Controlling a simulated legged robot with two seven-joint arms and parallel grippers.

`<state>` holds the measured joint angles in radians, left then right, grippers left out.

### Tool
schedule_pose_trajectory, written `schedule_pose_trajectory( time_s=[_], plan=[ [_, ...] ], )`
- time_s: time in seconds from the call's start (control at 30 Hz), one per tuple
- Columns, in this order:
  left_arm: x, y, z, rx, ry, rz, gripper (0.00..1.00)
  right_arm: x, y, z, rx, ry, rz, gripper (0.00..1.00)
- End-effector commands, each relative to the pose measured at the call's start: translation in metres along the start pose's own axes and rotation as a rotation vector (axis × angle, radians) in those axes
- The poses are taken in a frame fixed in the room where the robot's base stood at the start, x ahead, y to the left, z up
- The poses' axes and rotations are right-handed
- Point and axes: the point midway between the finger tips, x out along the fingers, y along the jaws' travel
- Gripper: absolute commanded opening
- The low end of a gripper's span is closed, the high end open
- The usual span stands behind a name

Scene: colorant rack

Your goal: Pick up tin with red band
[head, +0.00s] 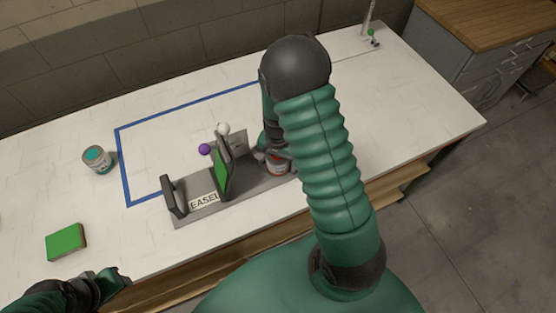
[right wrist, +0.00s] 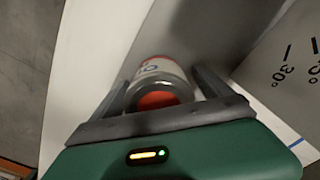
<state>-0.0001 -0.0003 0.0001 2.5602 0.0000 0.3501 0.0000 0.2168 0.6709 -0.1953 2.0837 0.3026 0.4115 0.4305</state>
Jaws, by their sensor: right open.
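The tin with the red band (head: 278,166) stands at the right part of the grey rack, partly hidden by my right arm. In the right wrist view the tin (right wrist: 158,72) shows a grey rim, an orange-red end and a pale label with dark letters. My right gripper (right wrist: 162,84) is open, with one finger on each side of the tin. I cannot tell whether the fingers touch it. My left gripper (head: 112,280) is low at the left, by the table's front edge, away from the tin; its jaw gap is unclear.
The grey rack (head: 180,218) carries an EASEL label, a green panel (head: 221,174) and upright plates. A purple ball (head: 204,149) and white ball (head: 223,129) show by it. Blue tape outlines clear table.

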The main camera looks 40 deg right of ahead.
Motion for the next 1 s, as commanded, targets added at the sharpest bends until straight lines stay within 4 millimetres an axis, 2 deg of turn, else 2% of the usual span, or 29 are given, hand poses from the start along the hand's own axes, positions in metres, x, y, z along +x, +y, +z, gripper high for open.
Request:
schedule_pose_trajectory(
  time_s=[0.1, 0.63, 0.87, 1.0],
  plan=[
    [0.0, 0.0, 0.0, 0.0, 0.0, 0.0, 0.36, 0.0, 0.001, -0.001, 0.0, -0.001, -0.001, 0.87],
    [0.0, 0.0, 0.0, 0.0, 0.0, 0.0, 0.36, 0.0, 0.001, -0.001, 0.0, -0.002, 0.0, 0.18],
    [0.0, 0.0, 0.0, 0.0, 0.0, 0.0, 0.36, -0.001, 0.001, -0.001, 0.0, -0.002, 0.0, 0.17],
    [0.0, 0.0, 0.0, 0.0, 0.0, 0.0, 0.36, -0.021, 0.001, -0.002, -0.002, 0.001, -0.003, 0.17]
  ],
)
